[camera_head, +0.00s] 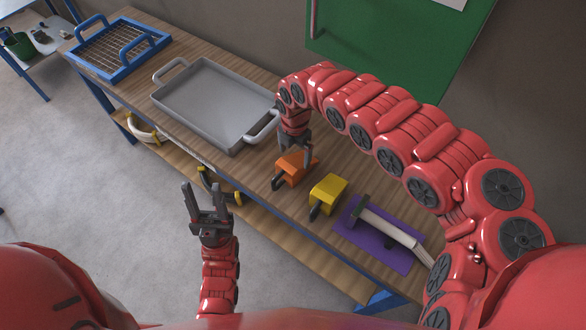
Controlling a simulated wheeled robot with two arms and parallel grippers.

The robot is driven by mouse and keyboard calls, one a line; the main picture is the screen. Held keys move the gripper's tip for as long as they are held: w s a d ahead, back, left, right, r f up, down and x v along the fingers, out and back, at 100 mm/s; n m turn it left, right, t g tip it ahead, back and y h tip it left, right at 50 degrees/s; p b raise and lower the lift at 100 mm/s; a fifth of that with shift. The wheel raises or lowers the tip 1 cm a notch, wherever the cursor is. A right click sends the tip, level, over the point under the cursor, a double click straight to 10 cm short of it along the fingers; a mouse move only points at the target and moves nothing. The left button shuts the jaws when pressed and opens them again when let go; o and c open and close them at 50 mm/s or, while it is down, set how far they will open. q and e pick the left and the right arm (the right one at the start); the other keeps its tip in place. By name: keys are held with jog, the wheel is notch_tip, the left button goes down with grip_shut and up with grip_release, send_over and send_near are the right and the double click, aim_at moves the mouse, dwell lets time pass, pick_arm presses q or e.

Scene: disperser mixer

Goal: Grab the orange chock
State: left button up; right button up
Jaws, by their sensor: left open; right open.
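The orange chock (291,169) sits on the wooden table in the middle of the head view, left of a yellow chock (328,192). My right gripper (295,148) points down over the far side of the orange chock, at the end of the red arm arching in from the right. It is open, and I cannot tell whether its fingers touch the chock. My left gripper (206,200) is open and empty, pointing up, in front of the table's near edge and left of the orange chock.
A grey metal tray (212,100) with two handles lies left of the chocks. A blue-framed wire basket (117,47) stands further left. A purple mat (375,235) with a white-and-black tool (388,226) lies to the right. A lower shelf (255,215) runs beneath the tabletop.

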aim_at(294, 162)
notch_tip(294, 162, down, 3)
jog(key=shift+s+r, duration=0.1)
jog(key=shift+s, duration=0.05)
jog(key=shift+a+f+p, duration=0.15)
jog(key=shift+f+p, duration=0.25)
jog(key=shift+f, duration=0.05)
jog(key=f, duration=0.2)
jog(key=f+p, duration=0.1)
jog(key=shift+a+f, duration=0.2)
jog(key=shift+a, duration=0.05)
jog(key=shift+d+f, duration=0.15)
jog(key=shift+f, duration=0.35)
grip_shut()
